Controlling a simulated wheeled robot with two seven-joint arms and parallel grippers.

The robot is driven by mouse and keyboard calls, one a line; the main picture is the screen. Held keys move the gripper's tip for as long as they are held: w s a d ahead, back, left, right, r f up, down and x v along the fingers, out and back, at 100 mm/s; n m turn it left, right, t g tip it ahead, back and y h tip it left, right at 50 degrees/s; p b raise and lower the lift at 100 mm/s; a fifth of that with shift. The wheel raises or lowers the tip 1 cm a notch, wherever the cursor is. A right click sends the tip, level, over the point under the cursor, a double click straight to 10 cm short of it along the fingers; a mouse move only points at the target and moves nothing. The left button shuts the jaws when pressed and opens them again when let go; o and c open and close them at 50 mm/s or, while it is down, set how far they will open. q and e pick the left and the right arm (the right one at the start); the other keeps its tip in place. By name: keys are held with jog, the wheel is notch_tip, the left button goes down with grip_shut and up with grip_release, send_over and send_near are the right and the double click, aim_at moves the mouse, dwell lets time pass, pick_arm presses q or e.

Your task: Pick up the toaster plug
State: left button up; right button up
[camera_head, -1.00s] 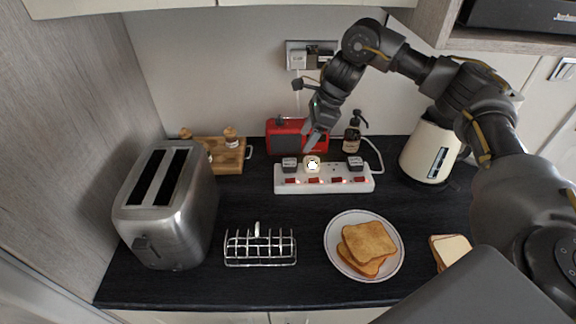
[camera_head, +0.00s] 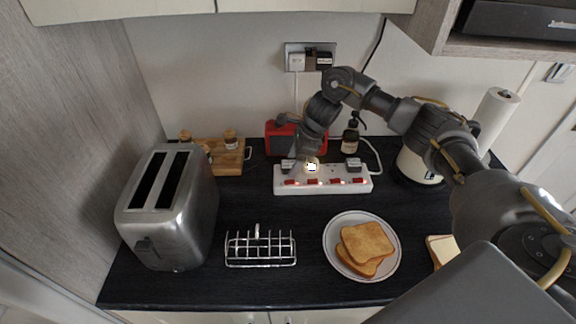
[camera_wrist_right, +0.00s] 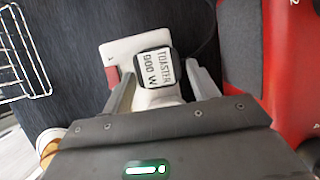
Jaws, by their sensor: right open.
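The toaster plug (camera_wrist_right: 156,67) has a dark edge and a white label reading "TOASTER 900 W". It sits in the end socket of a white power strip (camera_wrist_right: 118,50). In the head view this appears to be the left-end plug (camera_head: 288,164), partly covered by my gripper. My right gripper (camera_wrist_right: 163,88) is open, with one finger on each side of the plug. I cannot tell whether the fingers touch it. In the head view the right gripper (camera_head: 302,158) points down at the strip's left end. My left gripper is not in view.
A red appliance (camera_head: 283,137) stands close behind. A metal toaster (camera_head: 172,215), toast rack (camera_head: 260,249) and toast plate (camera_head: 337,262) are in front. The worktop between is clear.

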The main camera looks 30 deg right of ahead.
jog(key=shift+c, duration=0.5)
jog(key=c, duration=0.6)
jog(key=shift+r, duration=0.1)
jog(key=shift+c, duration=0.2)
notch_tip(320, 180, up, 10)
jog(key=b, duration=0.1)
